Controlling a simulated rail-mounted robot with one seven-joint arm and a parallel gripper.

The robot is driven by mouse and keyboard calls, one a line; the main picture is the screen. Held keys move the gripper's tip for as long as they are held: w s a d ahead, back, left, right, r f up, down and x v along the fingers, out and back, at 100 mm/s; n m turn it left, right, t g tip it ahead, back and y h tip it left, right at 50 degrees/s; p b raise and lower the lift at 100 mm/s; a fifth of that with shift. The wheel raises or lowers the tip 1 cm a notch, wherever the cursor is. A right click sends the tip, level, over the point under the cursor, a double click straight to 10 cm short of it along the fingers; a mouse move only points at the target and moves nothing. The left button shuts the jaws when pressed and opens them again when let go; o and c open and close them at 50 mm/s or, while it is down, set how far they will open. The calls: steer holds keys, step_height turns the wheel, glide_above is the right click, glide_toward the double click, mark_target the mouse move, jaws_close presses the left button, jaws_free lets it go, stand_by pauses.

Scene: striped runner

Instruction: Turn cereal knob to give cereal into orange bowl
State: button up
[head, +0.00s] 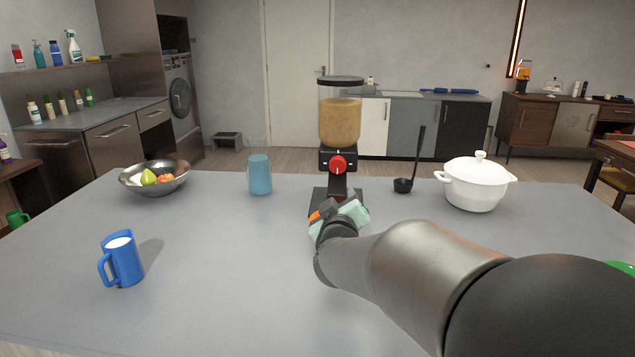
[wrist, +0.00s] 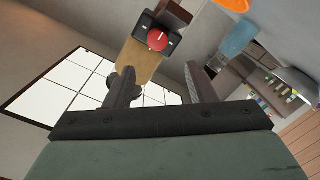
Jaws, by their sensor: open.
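The cereal dispenser (head: 341,122) stands on the grey table, its clear hopper filled with tan cereal. Its red knob (head: 338,164) is on the front of the black body and faces me. The knob also shows in the wrist view (wrist: 157,39), beyond and between the finger tips. The orange bowl (head: 315,216) shows only as a sliver at the dispenser's foot; my gripper hides the rest. An orange edge of it shows at the top of the wrist view (wrist: 232,4). My gripper (head: 330,207) is open and empty, in front of and below the knob, apart from it (wrist: 159,72).
A blue cup (head: 260,175) and a metal fruit bowl (head: 154,188) stand left of the dispenser. A ladle (head: 404,185) and a white lidded pot (head: 476,187) stand right. A blue mug (head: 122,259) is at front left.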

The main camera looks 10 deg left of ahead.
steer(key=a, duration=0.1)
steer(key=p, duration=0.1)
glide_toward(337, 167)
steer(key=shift+t, duration=0.3)
steer(key=w, duration=0.8)
steer(key=shift+w+a+f, duration=0.2)
steer(key=shift+w+a, duration=0.1)
steer(key=shift+a, duration=0.05)
steer(key=c, duration=0.7)
